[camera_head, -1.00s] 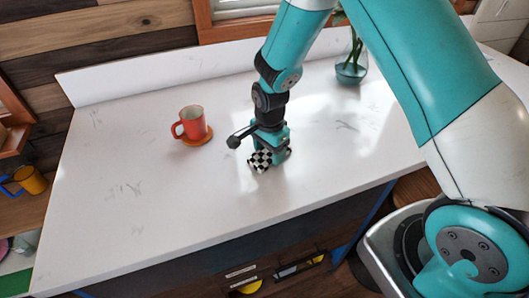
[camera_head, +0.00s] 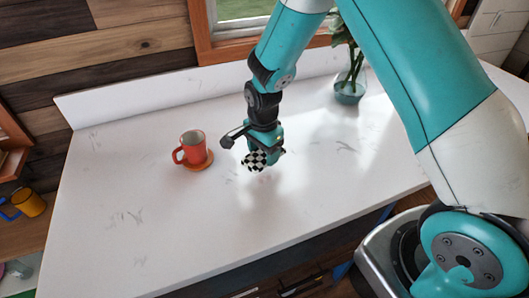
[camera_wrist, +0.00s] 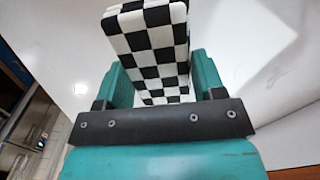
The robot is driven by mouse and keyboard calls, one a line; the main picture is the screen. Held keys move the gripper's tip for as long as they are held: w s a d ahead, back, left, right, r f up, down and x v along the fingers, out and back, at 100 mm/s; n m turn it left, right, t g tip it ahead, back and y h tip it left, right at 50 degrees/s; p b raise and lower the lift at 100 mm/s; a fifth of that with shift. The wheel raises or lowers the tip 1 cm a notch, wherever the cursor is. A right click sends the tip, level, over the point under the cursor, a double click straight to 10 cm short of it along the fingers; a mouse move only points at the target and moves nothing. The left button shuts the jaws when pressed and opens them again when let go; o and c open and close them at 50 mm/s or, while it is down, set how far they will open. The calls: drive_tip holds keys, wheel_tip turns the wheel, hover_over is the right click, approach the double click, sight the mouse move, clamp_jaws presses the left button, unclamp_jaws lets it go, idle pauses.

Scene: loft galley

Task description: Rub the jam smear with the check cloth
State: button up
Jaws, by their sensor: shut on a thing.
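The check cloth (camera_head: 254,161), a black-and-white chequered pad, is between the fingers of my gripper (camera_head: 264,151) in the head view. It seems to hang a little above the white worktop, with a soft shadow below. In the wrist view the cloth (camera_wrist: 150,42) fills the space between the teal fingers, which are shut on it. I cannot make out a red jam smear in either view. Several faint grey marks (camera_head: 127,218) show on the worktop, and the arm and cloth may hide part of it.
A glass vase with green stems (camera_head: 350,92) stands at the back right. The white worktop (camera_head: 160,235) is clear at the front and left, with a raised back edge.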

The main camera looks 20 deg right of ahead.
sight(264, 152)
drive_tip(key=shift+r+p, duration=0.95)
drive_tip(key=shift+r, duration=0.7)
drive_tip(key=shift+d+f, duration=0.1)
